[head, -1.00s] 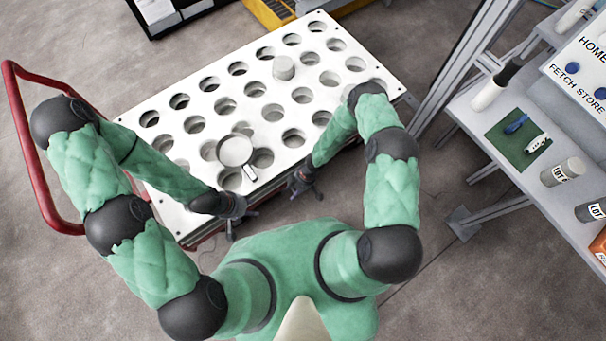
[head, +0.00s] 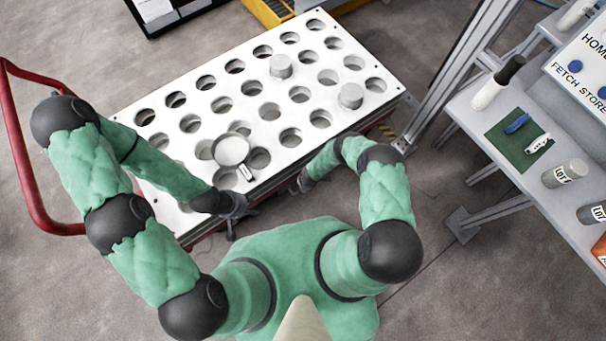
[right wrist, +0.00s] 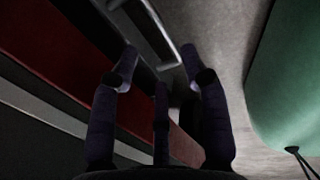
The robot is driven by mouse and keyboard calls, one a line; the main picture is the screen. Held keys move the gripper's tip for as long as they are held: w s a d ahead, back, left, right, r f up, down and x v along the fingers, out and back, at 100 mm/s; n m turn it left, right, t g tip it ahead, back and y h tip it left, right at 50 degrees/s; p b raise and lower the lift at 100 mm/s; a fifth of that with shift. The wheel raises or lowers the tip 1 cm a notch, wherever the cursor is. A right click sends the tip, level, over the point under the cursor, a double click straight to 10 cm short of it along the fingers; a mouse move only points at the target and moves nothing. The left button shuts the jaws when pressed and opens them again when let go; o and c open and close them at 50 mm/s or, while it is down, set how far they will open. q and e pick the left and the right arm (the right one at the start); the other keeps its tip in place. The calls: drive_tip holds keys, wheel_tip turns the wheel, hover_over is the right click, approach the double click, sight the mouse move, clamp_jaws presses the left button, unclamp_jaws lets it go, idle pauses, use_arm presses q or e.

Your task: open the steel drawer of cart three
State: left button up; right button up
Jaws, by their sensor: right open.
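The cart has a white top plate (head: 185,150) with rows of round holes and a red push handle (head: 30,160) at left. Its drawer is hidden under the top in the head view. In the right wrist view, a pale metal bar like a handle (right wrist: 161,32) lies just beyond my right gripper (right wrist: 158,72), whose fingers are spread and empty. A dark red panel (right wrist: 60,65) runs along the left there. In the head view the right gripper (head: 300,184) is low at the cart's front edge, partly hidden. My left gripper (head: 238,212) is at the front edge further left; its fingers are unclear.
Two grey cylinders (head: 281,66) (head: 351,96) and a round, handled lid-like piece (head: 231,150) are on the cart top. At right, a grey bench (head: 475,125) holds a green mat (head: 518,138) and labelled cylinders. A metal frame post (head: 455,75) stands between.

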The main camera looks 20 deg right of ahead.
drive_tip(key=shift+w+a+f+b, duration=0.1)
drive_tip(key=shift+w+f+b, duration=0.15)
drive_tip(key=shift+f+b, duration=0.85)
drive_tip(key=shift+w+a+f+b, duration=0.15)
drive_tip(key=shift+f+b, duration=0.5)
drive_tip(key=shift+f, duration=0.8)
drive_tip(key=shift+w+f+b, duration=0.3)
drive_tip(key=shift+f+b, duration=0.6)
drive_tip(key=shift+f, duration=0.35)
clamp_jaws()
